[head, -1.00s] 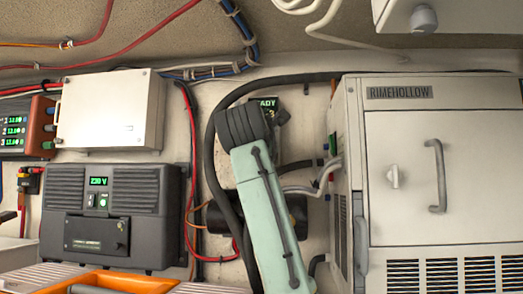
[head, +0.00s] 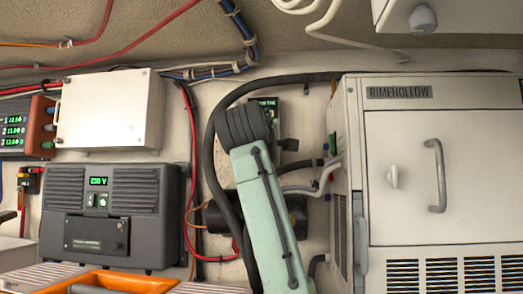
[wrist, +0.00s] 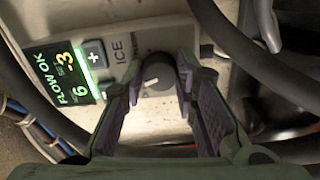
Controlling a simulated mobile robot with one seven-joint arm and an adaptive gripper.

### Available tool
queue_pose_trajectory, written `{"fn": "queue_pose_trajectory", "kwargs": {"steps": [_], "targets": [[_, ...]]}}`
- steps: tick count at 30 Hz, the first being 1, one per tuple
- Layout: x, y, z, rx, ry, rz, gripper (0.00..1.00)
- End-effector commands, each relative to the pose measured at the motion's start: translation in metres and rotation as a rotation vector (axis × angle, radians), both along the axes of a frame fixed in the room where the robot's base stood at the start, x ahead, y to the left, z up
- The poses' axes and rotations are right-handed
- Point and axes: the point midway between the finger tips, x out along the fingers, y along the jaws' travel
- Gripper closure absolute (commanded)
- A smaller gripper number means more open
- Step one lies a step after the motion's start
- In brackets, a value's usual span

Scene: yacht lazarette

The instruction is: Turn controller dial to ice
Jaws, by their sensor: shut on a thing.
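The controller (wrist: 110,20) is a pale panel with a green-lit display (wrist: 66,75) reading FLOW OK, -3 and 6. The word ICE (wrist: 123,50) is printed beside a plus button. A round dark dial (wrist: 157,72) sits next to that word, with a small light mark near its lower edge. My gripper (wrist: 158,80) is shut on the dial, one finger on each side. What lies at the dial's far side is partly hidden. In the head view the controller's display (head: 267,103) shows only partly behind my arm, and the fingers are mostly hidden.
A freezer cabinet (head: 412,130) marked RIMEHOLLOW stands close on the right. Hoses (head: 303,165) join its left side. A thick black hose (head: 222,105) curves around my arm. A dark inverter (head: 105,185) and white box (head: 110,110) are on the left.

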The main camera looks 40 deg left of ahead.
Motion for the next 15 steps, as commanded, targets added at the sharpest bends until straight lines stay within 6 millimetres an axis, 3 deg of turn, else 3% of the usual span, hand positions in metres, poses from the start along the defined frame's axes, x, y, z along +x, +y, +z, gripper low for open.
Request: {"fn": "queue_pose_trajectory", "kwargs": {"steps": [15], "targets": [[-0.0005, 0.0008, -0.0009, 0.395, 0.245, 0.001, 1.00]]}}
